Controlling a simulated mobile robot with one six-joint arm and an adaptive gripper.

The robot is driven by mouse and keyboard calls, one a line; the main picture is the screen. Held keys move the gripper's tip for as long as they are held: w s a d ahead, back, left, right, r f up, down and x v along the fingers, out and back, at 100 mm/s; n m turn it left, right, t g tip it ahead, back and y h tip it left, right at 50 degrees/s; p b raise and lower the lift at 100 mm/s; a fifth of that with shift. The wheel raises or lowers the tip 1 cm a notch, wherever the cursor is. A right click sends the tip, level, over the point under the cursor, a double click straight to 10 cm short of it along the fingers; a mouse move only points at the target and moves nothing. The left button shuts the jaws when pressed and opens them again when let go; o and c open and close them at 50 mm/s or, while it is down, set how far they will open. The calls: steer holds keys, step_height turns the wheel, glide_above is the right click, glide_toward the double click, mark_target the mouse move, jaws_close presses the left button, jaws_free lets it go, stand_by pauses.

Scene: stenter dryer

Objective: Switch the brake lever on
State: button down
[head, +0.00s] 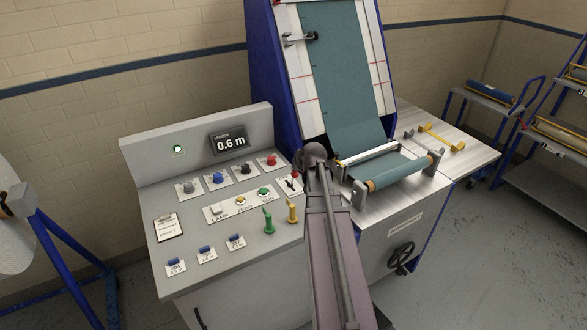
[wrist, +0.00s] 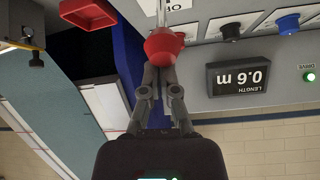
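The brake lever with its red ball knob (head: 294,175) stands near the right edge of the grey console, partly beside my arm. In the wrist view, which is upside down, its red knob (wrist: 164,46) and thin metal stem show at the top centre, with a white label plate partly in view. My gripper (wrist: 161,78) points at the knob, its two dark fingers close together. The knob overlaps the fingertips, so I cannot tell whether they touch it. In the head view my arm mostly hides the gripper.
The console (head: 210,250) has a row of coloured knobs, buttons, a green lever (head: 268,220) and a yellow lever (head: 291,209) close to my arm. A display (head: 230,142) reads 0.6 m. The fabric roller (head: 400,172) stands right of my arm.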

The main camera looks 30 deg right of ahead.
steer(key=shift+w+d+r+p, duration=0.1)
steer(key=shift+w+r+p, duration=0.2)
steer(key=shift+w+r, duration=0.05)
steer(key=d+p+v, duration=0.1)
steer(key=p+v, duration=0.6)
steer(key=v, duration=0.2)
steer(key=shift+w+a+r, duration=0.2)
steer(key=shift+a+r, duration=0.1)
steer(key=shift+r, duration=0.15)
stand_by(0.3)
steer(key=s+a+f+n+g, duration=0.1)
steer(key=s+a+g, duration=0.3)
steer(key=a, duration=1.2)
steer(key=s+a+f+n+g+y, duration=0.1)
steer(key=s+a+f+g, duration=0.3)
steer(key=a, duration=1.2)
steer(key=shift+s+a+n, duration=0.2)
steer(key=shift+a+n, duration=0.2)
steer(key=shift+n, duration=0.3)
